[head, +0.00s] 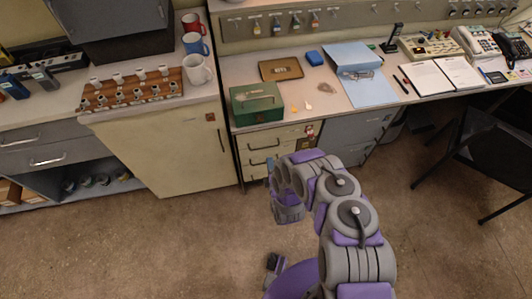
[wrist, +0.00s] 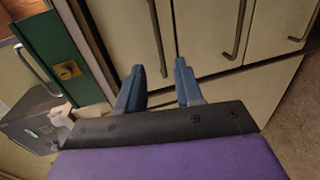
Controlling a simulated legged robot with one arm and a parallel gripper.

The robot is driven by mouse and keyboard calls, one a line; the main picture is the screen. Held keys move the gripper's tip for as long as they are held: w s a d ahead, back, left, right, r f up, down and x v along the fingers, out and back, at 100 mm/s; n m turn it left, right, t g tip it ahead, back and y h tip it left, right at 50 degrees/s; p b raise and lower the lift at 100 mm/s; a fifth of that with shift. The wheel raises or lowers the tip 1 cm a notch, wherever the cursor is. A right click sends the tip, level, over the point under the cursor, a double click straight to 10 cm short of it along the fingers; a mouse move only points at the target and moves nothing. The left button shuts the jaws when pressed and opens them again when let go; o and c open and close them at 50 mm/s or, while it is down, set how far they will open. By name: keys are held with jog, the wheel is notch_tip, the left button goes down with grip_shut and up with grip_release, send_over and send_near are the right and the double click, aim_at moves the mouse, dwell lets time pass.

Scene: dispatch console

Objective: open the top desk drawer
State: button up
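The cream drawer unit under the desk shows in the head view, with the top drawer (head: 283,137) just below the desk top; the drawers look shut. In the wrist view the picture is turned on its side. The top drawer front (wrist: 118,32) is beside the green box, with its dark bar handle (wrist: 157,38). My gripper (wrist: 158,80) is open, its two blue fingers apart. The near end of that handle shows between the fingertips; I cannot tell whether they touch it. In the head view my arm mostly hides the gripper.
A green metal box (head: 257,103) stands on the desk above the drawers. A cream cabinet (head: 170,150) stands to the left, grey drawers (head: 350,130) to the right. A black chair (head: 490,150) is at far right. The floor in front is clear.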

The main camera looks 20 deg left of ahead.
jog(key=b+x, duration=0.1)
jog(key=x, duration=0.7)
jog(key=shift+w+a+b, duration=0.25)
jog(key=shift+w+b, duration=0.05)
jog(key=shift+w, duration=0.05)
jog(key=shift+c, duration=0.3)
jog(key=c, duration=0.6)
grip_shut()
jog(key=shift+s+d+f, duration=0.1)
jog(key=shift+s+f, duration=0.05)
jog(key=shift+f, duration=0.05)
